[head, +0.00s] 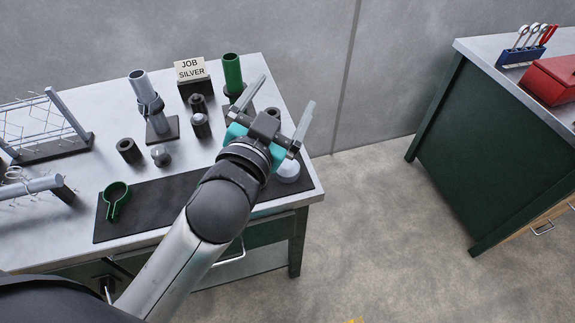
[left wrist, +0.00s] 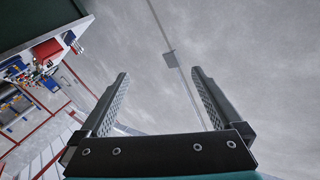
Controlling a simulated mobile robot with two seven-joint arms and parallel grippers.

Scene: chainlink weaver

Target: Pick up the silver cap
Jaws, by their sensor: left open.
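My left gripper (head: 287,90) is open and empty, raised in front of the table's right end, its fingers pointing away toward the wall. In the left wrist view its two fingers (left wrist: 161,72) stand wide apart with only wall beyond. Several silver-grey pieces could be the cap. A small domed one (head: 200,118) sits on a dark cylinder left of my gripper. A rounded grey piece (head: 160,156) lies on the bare tabletop. A pale round piece (head: 287,172) on the black mat is partly hidden by my gripper. I cannot tell which is the cap. My right gripper is not in view.
A JOB SILVER sign (head: 190,69), a green tube (head: 232,72) and a clamped grey tube (head: 140,86) stand at the back. A green ring tool (head: 116,195) lies on the black mat (head: 160,205). A wire rack (head: 45,150) stands left. Floor right of the table is clear.

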